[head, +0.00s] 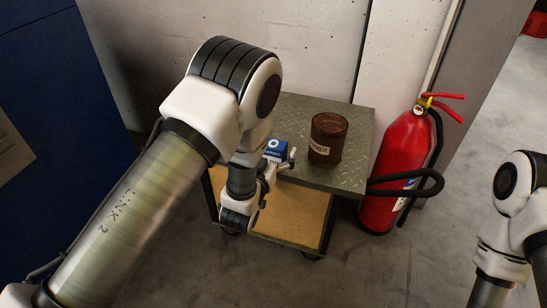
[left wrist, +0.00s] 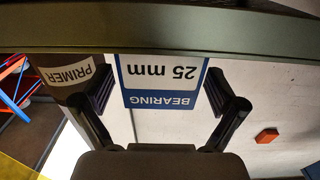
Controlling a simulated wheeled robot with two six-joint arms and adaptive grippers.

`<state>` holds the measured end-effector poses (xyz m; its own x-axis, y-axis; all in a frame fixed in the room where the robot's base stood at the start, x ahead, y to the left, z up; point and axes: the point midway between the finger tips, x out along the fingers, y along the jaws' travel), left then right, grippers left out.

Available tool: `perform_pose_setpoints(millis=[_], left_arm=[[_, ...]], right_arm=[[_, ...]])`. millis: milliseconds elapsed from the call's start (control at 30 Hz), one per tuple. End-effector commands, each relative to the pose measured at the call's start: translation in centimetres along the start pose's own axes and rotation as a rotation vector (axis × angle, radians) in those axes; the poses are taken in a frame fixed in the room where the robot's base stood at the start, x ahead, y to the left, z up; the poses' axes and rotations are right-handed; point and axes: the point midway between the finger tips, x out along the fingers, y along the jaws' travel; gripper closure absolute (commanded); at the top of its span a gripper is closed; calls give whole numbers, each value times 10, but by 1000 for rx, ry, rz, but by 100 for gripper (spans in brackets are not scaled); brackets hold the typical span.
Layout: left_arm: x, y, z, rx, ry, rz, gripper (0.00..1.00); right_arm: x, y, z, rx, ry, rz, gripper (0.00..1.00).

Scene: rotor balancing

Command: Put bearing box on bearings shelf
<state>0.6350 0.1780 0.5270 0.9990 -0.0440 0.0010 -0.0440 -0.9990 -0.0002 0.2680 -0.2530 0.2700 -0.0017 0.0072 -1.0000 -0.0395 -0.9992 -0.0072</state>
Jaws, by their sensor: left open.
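The bearing box (head: 275,147), small, blue and white, stands on the grey metal top of a cart (head: 345,178). In the left wrist view, which is upside down, the bearing box (left wrist: 160,78) shows its label "BEARING 25 mm". My left gripper (head: 282,164) is at the front of the box, partly hidden by my own arm in the head view. In the left wrist view its open fingers (left wrist: 157,92) lie one to each side of the box, with a gap visible on the right. My right gripper is out of view. I see no shelf marked for bearings.
A brown jar labelled PRIMER (head: 328,139) stands on the cart right of the box, close to one left finger. A red fire extinguisher (head: 400,165) stands on the floor right of the cart. A wall is behind; a blue cabinet (head: 60,100) is at left.

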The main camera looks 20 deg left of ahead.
Motion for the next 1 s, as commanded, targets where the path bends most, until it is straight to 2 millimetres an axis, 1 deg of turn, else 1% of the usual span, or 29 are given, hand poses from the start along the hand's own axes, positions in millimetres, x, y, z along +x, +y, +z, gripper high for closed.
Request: perform_pose_setpoints(millis=[67, 200, 233, 267, 300, 367, 400, 433, 533, 567, 833, 1000], left_arm=[[4, 0, 0, 0, 0, 0, 4], [3, 0, -1, 0, -2, 1, 4], [3, 0, -1, 0, -2, 1, 11], [3, 0, -1, 0, -2, 1, 22], [3, 0, -1, 0, -2, 1, 36], [3, 0, 0, 0, -2, 1, 57], [3, 0, 0, 0, -2, 1, 71], [3, 0, 0, 0, -2, 1, 74], [3, 0, -1, 0, -2, 1, 74], [3, 0, -1, 0, -2, 1, 80], [4, 0, -4, 0, -1, 1, 80], [11, 0, -19, -1, -1, 1, 80]], right_arm=[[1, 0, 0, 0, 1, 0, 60], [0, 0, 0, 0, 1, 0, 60], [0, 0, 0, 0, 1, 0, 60], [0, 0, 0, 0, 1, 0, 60], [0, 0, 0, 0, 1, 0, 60], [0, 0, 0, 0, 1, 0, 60], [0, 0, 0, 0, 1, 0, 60], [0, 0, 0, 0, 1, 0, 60], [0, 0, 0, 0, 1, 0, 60], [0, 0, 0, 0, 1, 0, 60], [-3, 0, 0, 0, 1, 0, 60], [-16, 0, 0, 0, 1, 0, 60]])
